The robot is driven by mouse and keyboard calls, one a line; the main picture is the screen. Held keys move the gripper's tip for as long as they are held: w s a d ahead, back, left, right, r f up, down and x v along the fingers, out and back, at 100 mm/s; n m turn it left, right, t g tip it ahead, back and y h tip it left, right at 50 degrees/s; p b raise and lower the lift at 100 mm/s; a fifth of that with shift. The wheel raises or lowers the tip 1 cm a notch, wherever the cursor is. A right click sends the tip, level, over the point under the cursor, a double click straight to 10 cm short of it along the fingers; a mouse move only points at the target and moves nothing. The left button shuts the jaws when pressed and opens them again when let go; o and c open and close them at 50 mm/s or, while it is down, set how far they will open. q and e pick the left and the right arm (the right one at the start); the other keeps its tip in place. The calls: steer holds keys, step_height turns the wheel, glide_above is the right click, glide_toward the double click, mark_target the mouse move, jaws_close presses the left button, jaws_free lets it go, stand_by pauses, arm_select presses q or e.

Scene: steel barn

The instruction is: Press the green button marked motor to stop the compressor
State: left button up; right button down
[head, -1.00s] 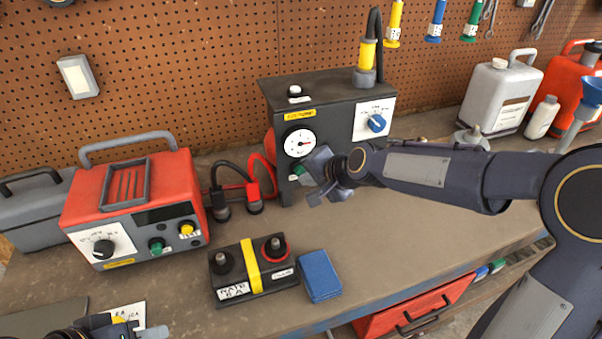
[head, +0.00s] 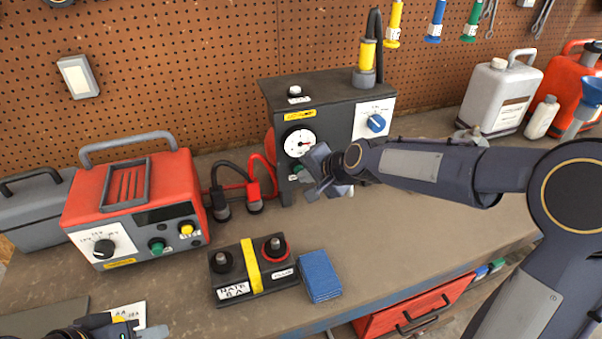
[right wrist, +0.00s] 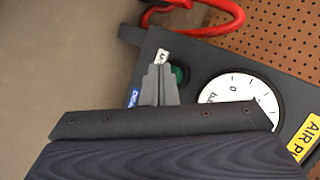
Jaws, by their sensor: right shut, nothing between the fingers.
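The compressor (head: 330,110) is a dark box with a round white gauge (head: 299,143), against the pegboard. Its green button (head: 298,170) sits below the gauge, partly covered by my right gripper (head: 313,176). In the right wrist view the green button (right wrist: 180,73) shows just right of my right gripper's closed fingertips (right wrist: 160,70), beside a small white label whose wording I cannot read. The fingers are shut and empty; I cannot tell whether they touch the panel. My left gripper (head: 118,326) shows only partly at the bottom left, its jaws unclear.
A red charger (head: 130,195) with its own green button (head: 157,246) stands left. Black and red cables (head: 262,165) run beside the compressor. Jugs (head: 500,95) stand right.

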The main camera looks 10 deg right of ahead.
steer(key=shift+s+d, duration=0.25)
steer(key=shift+s, duration=0.9)
steer(key=s+d, duration=0.1)
steer(key=s, duration=0.5)
steer(key=shift+b, duration=0.3)
steer(key=s+d+n+g, duration=0.1)
steer(key=s+d+n, duration=0.2)
steer(key=s, duration=0.8)
steer(key=s+d+f+n+g+h, duration=0.1)
steer(key=s+d+n, duration=0.3)
steer(key=s, duration=0.8)
steer(key=shift+s+d+f+g+h, duration=0.25)
steer(key=shift+d+f+g+h, duration=0.05)
steer(key=shift+d, duration=0.9)
